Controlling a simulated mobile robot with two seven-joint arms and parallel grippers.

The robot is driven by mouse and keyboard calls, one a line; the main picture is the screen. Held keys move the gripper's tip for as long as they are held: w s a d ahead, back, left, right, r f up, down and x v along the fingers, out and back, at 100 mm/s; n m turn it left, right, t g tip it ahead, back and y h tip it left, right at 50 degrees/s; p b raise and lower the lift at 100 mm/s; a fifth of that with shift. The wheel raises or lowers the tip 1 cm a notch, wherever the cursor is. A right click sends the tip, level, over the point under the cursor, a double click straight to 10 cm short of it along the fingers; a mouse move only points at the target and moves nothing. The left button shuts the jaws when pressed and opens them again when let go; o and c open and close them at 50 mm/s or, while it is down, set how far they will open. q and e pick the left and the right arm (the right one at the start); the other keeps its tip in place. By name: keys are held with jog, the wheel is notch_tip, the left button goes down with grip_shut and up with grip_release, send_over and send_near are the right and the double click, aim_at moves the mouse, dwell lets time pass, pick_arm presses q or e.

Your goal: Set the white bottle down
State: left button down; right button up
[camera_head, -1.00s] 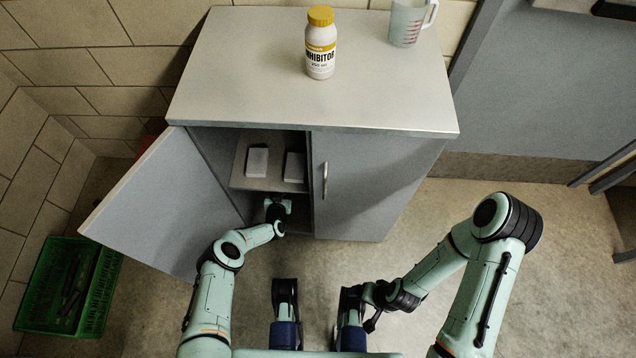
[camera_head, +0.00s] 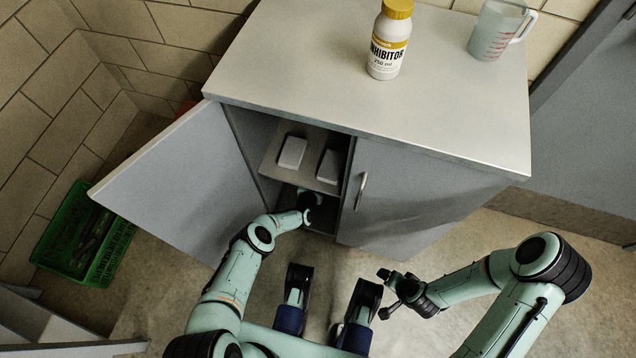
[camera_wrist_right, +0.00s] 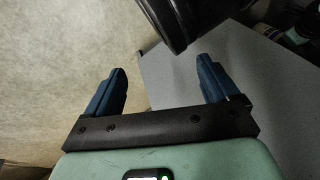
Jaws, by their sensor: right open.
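A white bottle (camera_head: 388,42) with a yellow cap and an INHIBITOR label stands upright on the cabinet's grey top (camera_head: 300,70). Neither gripper touches it. My left arm reaches into the cabinet's open lower compartment. The left gripper (camera_head: 311,199) shows only as a dark end there; its fingers and anything in them are hidden. My right gripper (camera_head: 390,292) is low in front of the cabinet, below the closed right door. The right wrist view shows its two blue fingers (camera_wrist_right: 163,82) apart with nothing between them.
A clear measuring jug (camera_head: 496,32) stands right of the bottle. The left cabinet door (camera_head: 175,185) is swung open beside my left arm. Two pale boxes (camera_head: 292,152) (camera_head: 329,166) sit on the shelf (camera_head: 272,166). A green crate (camera_head: 110,262) is on the floor at left. The cabinet top's front is clear.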

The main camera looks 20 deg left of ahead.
pick_arm(q)
notch_tip(320, 180, down, 3)
jog(key=shift+r+b, duration=0.15)
jog(key=shift+b, duration=0.5)
pick_arm(e)
jog(key=f, duration=0.1)
jog(key=s+f, duration=0.1)
jog(key=f, duration=0.1)
jog(key=shift+s+d+g, duration=0.3)
jog(key=shift+d, duration=0.1)
pick_arm(q)
jog(key=shift+c, duration=1.9)
grip_release()
pick_arm(e)
jog(key=shift+s+f, duration=0.2)
jog(key=shift+s, duration=0.1)
